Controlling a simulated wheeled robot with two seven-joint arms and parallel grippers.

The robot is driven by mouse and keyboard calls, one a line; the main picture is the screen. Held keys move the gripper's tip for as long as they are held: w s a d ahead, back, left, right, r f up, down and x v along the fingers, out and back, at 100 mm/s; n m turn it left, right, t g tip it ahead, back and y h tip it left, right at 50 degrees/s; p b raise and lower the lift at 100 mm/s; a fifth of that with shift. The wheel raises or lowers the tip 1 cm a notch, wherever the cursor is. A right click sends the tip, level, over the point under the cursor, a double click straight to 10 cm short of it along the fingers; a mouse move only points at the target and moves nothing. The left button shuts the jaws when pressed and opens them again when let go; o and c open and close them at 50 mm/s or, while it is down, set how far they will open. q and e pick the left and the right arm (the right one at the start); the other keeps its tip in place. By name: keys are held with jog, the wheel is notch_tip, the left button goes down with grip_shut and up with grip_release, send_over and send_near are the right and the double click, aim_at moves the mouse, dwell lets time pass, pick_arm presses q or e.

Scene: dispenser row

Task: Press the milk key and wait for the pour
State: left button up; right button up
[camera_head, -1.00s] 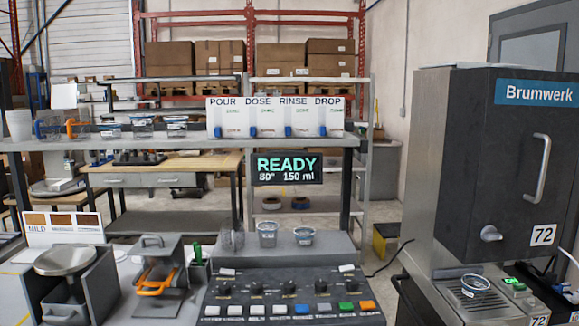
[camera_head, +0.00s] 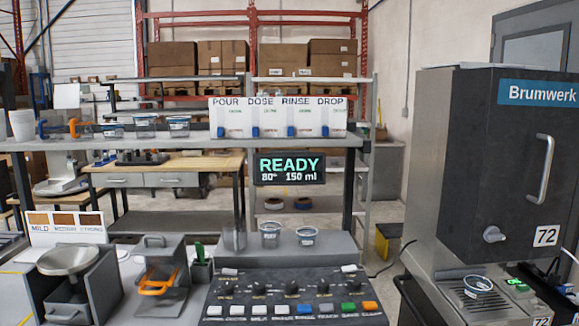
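The control panel (camera_head: 293,285) stands at the bottom centre, with a row of dark knobs above a row of keys. The display (camera_head: 289,168) above reads READY, 80° and 150 ml. Two clear cups, one (camera_head: 270,234) and another (camera_head: 307,236), stand on the grey ledge behind the panel. Neither gripper is in view, and nothing touches the keys.
The Brumwerk machine (camera_head: 500,160) stands at the right, with a cup (camera_head: 478,284) on its grate. A metal round-topped unit (camera_head: 68,262) and a stand with an orange handle (camera_head: 157,287) are at the left. A shelf (camera_head: 180,140) crosses behind. Space above the panel is clear.

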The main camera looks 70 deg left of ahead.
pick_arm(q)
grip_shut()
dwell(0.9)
